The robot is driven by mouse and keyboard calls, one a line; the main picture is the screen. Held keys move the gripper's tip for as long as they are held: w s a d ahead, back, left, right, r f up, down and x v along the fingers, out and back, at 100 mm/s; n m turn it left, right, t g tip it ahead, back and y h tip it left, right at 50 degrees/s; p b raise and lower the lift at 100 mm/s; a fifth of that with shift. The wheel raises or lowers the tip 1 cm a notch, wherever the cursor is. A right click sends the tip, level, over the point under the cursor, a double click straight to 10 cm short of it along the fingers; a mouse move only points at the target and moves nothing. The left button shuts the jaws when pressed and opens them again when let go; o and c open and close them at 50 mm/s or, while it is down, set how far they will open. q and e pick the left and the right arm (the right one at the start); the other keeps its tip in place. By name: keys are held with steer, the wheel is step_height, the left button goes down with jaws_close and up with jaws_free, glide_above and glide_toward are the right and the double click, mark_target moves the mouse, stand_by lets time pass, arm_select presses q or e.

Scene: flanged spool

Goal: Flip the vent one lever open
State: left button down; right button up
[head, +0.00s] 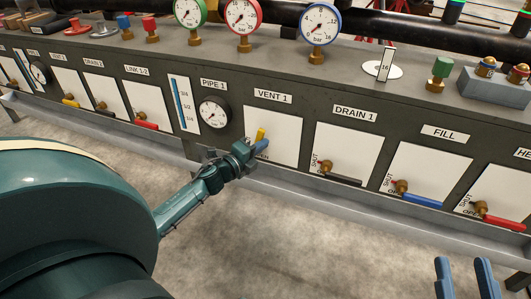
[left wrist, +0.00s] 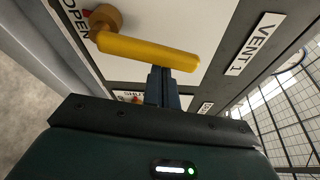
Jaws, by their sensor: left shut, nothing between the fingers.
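The yellow vent one lever (head: 261,133) is on the white plate under the "VENT 1" label (head: 273,96). In the left wrist view the lever (left wrist: 148,50) runs from its brass hub (left wrist: 105,17) toward the right, with its free end on the side of the "VENT 1" label (left wrist: 259,44). My left gripper (head: 262,146) is shut and empty, its fingertips (left wrist: 161,76) right at the lever near its free end. I cannot tell whether they touch. The word "OPEN" (left wrist: 76,20) shows beside the hub. My right gripper (head: 466,274) is open and empty at the bottom right, away from the panel.
Black drain (head: 342,180), blue fill (head: 422,201) and red (head: 505,223) levers line the panel to the right. The pipe one gauge (head: 214,112) is to the left. A grey ledge (head: 330,210) runs below the panel. The floor in front is clear.

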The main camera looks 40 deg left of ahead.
arm_select(q)
steer(key=shift+s+a+r+n+t+h+b, duration=0.15)
steer(key=shift+a+n+t, duration=0.1)
steer(key=shift+a+n, duration=0.35)
steer(key=shift+s+a+r+n+t+h+b, duration=0.15)
steer(key=shift+a+n+t, duration=0.15)
steer(key=shift+n, duration=0.5)
arm_select(e)
steer(key=shift+w+d+r+n+t, duration=0.15)
steer(key=shift+w+r+n+t, duration=0.15)
steer(key=shift+r, duration=0.3)
